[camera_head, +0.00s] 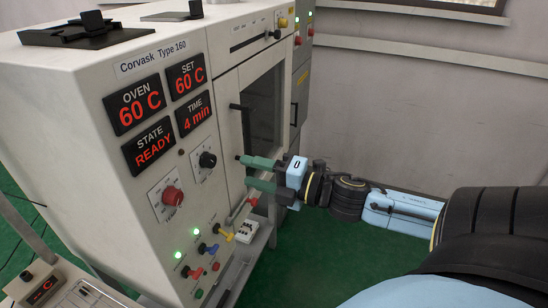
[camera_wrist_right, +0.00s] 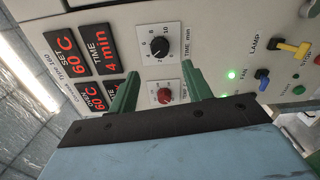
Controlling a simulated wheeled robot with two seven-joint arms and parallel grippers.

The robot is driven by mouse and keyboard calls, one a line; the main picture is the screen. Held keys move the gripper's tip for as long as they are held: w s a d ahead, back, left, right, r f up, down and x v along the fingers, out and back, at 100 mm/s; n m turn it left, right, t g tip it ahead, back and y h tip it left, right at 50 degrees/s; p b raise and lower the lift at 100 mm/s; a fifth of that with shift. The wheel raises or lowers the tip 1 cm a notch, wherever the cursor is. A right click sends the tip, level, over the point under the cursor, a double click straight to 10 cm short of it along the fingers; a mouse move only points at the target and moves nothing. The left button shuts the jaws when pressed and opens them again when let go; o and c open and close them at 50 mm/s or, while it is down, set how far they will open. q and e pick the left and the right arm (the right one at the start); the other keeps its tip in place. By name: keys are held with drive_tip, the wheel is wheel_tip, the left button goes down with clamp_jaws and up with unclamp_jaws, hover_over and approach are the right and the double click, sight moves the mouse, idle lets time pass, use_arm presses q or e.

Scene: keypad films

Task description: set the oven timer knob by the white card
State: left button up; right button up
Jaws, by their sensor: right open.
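The timer knob (camera_head: 207,160) is black, on a pale plate on the oven front; the right wrist view shows it (camera_wrist_right: 158,47) labelled TIME min with a number scale. The TIME display (camera_head: 195,115) reads 4 min. My right gripper (camera_head: 244,169) is open and empty, its green fingers pointing left at the panel. In the right wrist view its fingertips (camera_wrist_right: 160,76) are spread, with the timer knob above the gap between them and apart from them. I cannot make out a white card with certainty. My left gripper is not in view.
A red knob (camera_head: 172,196) sits below the timer knob. Other displays read OVEN 60 C, SET 60 C and STATE READY (camera_head: 150,145). Coloured switches and green lamps (camera_head: 208,250) line the lower panel. The oven door (camera_head: 263,110) with its handle is to the right.

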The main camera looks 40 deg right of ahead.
drive_tip(key=shift+v, duration=2.1)
